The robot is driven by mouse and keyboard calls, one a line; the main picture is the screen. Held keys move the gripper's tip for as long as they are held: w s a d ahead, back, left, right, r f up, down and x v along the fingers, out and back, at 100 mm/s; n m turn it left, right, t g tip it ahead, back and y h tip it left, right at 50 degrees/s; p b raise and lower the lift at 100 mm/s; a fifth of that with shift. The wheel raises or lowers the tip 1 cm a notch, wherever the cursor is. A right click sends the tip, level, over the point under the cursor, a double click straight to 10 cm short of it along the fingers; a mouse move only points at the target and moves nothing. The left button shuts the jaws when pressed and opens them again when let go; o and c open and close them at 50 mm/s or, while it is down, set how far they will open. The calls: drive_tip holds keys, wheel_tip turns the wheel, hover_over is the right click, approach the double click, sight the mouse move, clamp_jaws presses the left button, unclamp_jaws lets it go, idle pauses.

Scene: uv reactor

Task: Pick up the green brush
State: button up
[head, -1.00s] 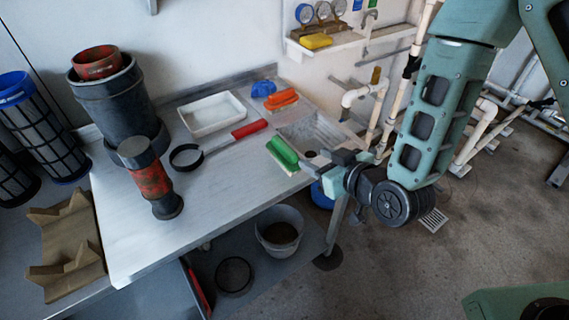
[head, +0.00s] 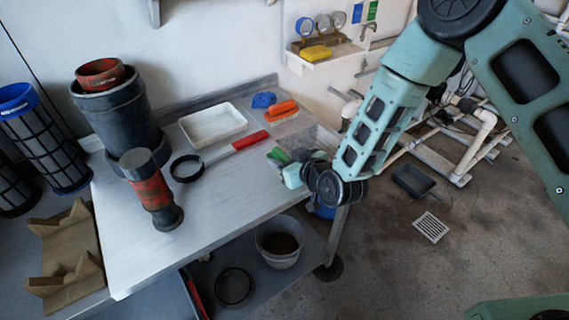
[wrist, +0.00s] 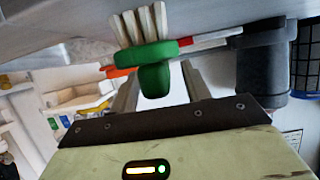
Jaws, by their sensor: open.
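The green brush (head: 276,154) lies on the table near the sink, mostly hidden behind my gripper in the head view. In the wrist view the green brush (wrist: 155,56) shows its green handle and pale bristles, with the bristles towards the table surface. My gripper (wrist: 160,78) is open, with one finger on each side of the handle in that picture. I cannot tell whether either finger touches it. In the head view my gripper (head: 287,160) is low over the table's right end.
An orange brush (head: 281,111), a blue item (head: 263,100) and a white tray (head: 213,124) lie behind. A red-handled tool (head: 250,141) lies to the left. The metal sink (head: 318,136) is close to my gripper. A red-and-black cylinder (head: 152,190) stands on the table.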

drive_tip(key=shift+w+a+f, duration=0.2)
drive_tip(key=shift+w, duration=0.1)
drive_tip(key=shift+c, duration=0.4)
clamp_jaws()
drive_tip(key=shift+r, duration=0.1)
